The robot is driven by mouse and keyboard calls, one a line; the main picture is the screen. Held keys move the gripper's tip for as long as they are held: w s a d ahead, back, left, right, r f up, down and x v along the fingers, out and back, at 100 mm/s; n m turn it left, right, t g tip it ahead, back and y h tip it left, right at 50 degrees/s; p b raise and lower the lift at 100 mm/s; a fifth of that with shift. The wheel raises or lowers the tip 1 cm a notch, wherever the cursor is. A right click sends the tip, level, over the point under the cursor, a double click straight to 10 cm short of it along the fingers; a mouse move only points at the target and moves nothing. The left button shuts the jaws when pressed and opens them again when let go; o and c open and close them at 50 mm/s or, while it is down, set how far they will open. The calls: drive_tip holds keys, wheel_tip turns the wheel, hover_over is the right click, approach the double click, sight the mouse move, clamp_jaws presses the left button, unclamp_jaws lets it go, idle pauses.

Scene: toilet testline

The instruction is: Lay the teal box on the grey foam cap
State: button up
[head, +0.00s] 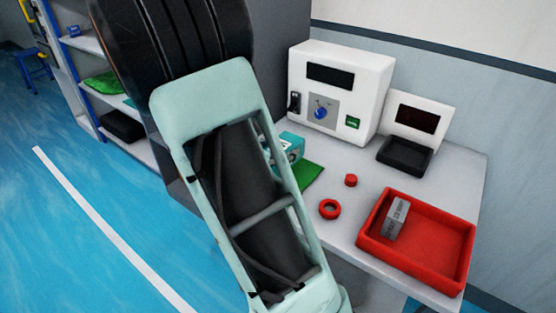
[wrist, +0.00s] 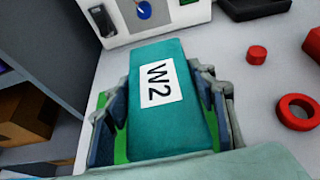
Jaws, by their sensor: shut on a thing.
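The teal box (wrist: 182,125) has a white label reading "W2" and sits between the fingers of my gripper (wrist: 156,90) in the wrist view. The fingers are shut on its two sides. In the head view the teal box (head: 289,138) shows only in part, beside my arm in front of the white machine. My arm hides most of my gripper there. I cannot make out the grey foam cap for certain in either view.
A green mat (head: 308,177) lies by the box. A white machine (head: 341,82), a black tray (head: 404,156), a red disc (head: 351,180), a red ring (head: 329,209) and a red bin (head: 440,247) holding a grey labelled block (head: 397,218) stand on the table. Shelves (head: 126,140) are at left.

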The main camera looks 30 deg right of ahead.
drive_tip(key=shift+w+d+f, duration=0.1)
drive_tip(key=shift+d+f, duration=0.2)
drive_tip(key=shift+f, duration=0.05)
drive_tip(key=shift+f+b, duration=0.6)
drive_tip(key=shift+f, duration=0.95)
drive_tip(key=shift+f, duration=0.2)
drive_tip(key=o, duration=1.4)
drive_tip(key=shift+r, duration=0.1)
